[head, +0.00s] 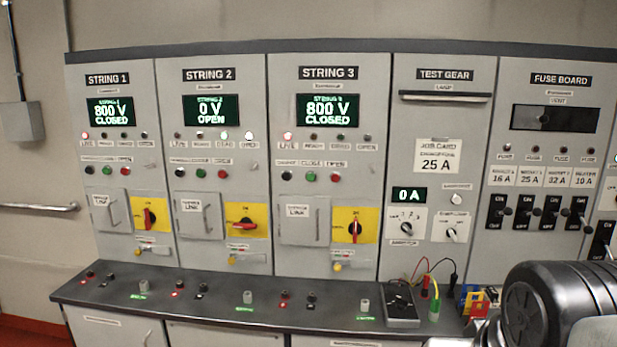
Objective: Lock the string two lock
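The string two lock (233,261) is a small yellow piece on a silver strip, low on the STRING 2 cabinet, below the yellow switch plate (246,230). It is too small to tell whether it is locked. The red switch handle (243,222) above it lies roughly level, while those of strings 1 and 3 stand upright. The STRING 2 display (210,111) reads 0 V OPEN. A dark rounded part of my arm fills the lower right corner, far from the lock. My gripper's fingers are not in view.
A grey bench (215,302) with posts and small knobs runs below the cabinets. A black meter (400,305) with leads and several coloured pieces (472,300) sit at its right. Strings 1 and 3 read 800 V CLOSED. The space before STRING 2 looks clear.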

